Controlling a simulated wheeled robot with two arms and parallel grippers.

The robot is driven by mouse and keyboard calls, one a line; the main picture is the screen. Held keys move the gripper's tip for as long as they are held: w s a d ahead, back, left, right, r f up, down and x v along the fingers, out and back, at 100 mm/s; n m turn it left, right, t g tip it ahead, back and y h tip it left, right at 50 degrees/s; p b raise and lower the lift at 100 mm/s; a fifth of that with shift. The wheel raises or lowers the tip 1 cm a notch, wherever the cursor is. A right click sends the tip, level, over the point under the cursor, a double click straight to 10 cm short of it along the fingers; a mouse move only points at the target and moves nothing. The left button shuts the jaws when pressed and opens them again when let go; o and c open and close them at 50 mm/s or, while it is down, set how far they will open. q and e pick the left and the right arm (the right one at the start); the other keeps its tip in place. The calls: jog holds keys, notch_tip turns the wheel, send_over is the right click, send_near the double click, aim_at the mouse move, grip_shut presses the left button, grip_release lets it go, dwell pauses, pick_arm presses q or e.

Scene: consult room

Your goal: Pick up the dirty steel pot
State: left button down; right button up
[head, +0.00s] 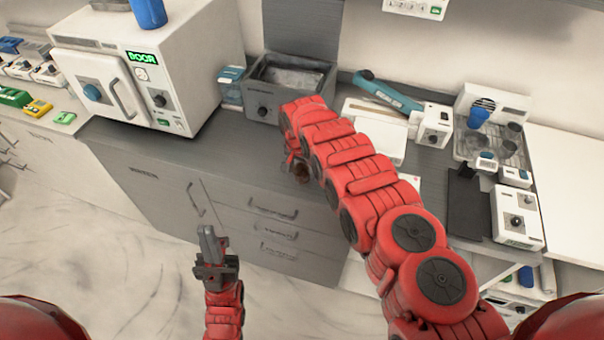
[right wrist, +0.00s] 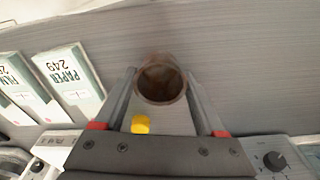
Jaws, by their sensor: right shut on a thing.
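The dirty steel pot (right wrist: 160,82) is a small round brown-stained cup. In the right wrist view it stands between the two grey fingers of my right gripper (right wrist: 160,95), which is shut on it, its open mouth towards the camera. In the head view only a small brown part of the pot (head: 301,173) shows below the end of my red right arm, in front of the grey worktop's front edge area. Whether it touches the worktop cannot be told. My left gripper (head: 212,240) is empty, low in front of the drawers; its finger gap is unclear.
A white steriliser (head: 150,75) stands on the worktop at left, with a grey basin (head: 290,85) beside it. A rack (head: 495,130) with blue cups and small devices fill the right. A yellow object (right wrist: 140,125) and paper boxes (right wrist: 70,85) show in the right wrist view.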

aim_at(299, 181)
jog(key=shift+r, duration=0.1)
jog(key=shift+r+p, duration=0.25)
jog(key=shift+p, duration=0.05)
jog(key=r+p, duration=0.4)
jog(key=shift+s+a, duration=0.15)
jog(key=shift+s, duration=0.15)
jog(key=shift+s+a+r+p, duration=0.1)
jog(key=shift+s+a+p, duration=0.05)
jog(key=shift+s+p, duration=0.35)
jog(key=shift+s+a+r+p, duration=0.1)
jog(key=shift+s+p, duration=0.15)
jog(key=shift+p, duration=0.35)
jog(key=s+p, duration=0.1)
jog(key=s+a+p, duration=0.1)
jog(key=s, duration=0.1)
jog(key=shift+s+a+f, duration=0.1)
jog(key=shift+s+a, duration=0.05)
jog(key=s+a+p, duration=0.1)
jog(key=s+a, duration=0.3)
jog(key=s, duration=0.5)
jog(key=shift+s+a+p, duration=0.15)
jog(key=shift+p, duration=0.15)
